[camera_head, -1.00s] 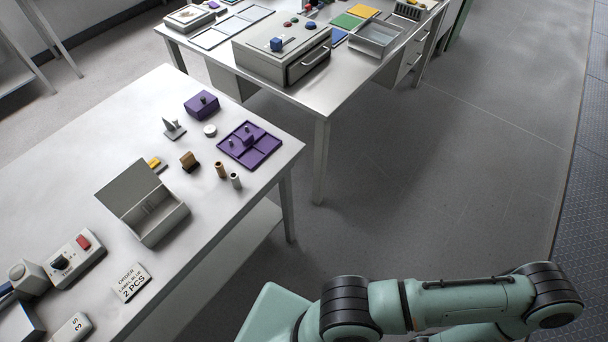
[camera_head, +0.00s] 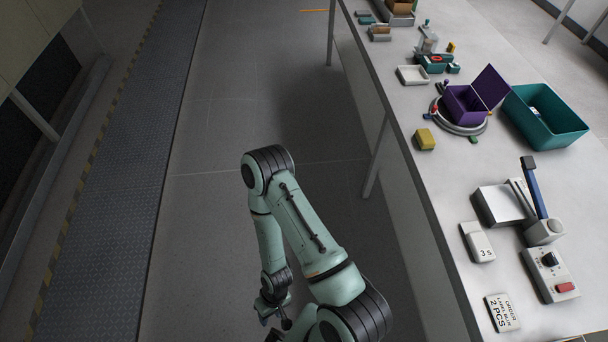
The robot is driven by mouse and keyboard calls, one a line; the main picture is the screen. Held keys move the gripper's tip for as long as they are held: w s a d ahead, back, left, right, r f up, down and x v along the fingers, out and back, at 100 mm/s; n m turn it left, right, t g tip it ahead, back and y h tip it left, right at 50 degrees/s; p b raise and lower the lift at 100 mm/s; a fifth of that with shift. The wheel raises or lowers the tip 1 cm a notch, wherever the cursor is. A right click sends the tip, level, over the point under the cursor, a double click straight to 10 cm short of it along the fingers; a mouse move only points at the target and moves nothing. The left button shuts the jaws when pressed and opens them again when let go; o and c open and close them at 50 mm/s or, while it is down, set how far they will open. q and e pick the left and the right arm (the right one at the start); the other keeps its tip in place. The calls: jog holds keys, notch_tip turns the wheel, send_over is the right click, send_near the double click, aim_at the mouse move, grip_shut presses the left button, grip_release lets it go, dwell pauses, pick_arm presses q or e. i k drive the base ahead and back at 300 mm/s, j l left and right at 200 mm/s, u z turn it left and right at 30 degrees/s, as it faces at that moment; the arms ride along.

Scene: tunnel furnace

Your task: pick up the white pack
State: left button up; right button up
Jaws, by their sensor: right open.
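I cannot tell for sure which thing is the white pack. A small white and blue item (camera_head: 536,113) lies inside the teal bin (camera_head: 560,143) on the right-hand table, mostly hidden by the bin wall. A shallow white tray (camera_head: 411,75) lies near the table's left edge. My right gripper (camera_head: 273,312) hangs low over the floor, left of the table and far from both. It is open, with nothing visible in it, and partly hidden by my arm. My left gripper is not in view.
The table (camera_head: 440,190) carries an open purple box (camera_head: 463,106) on a round stand, a yellow block (camera_head: 425,139), a label device with a blue lever (camera_head: 533,186), a control box (camera_head: 551,272) and an order card (camera_head: 502,313). The floor (camera_head: 215,120) left of it is clear.

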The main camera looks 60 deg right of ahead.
aim_at(481, 248)
jog(key=z, duration=1.75)
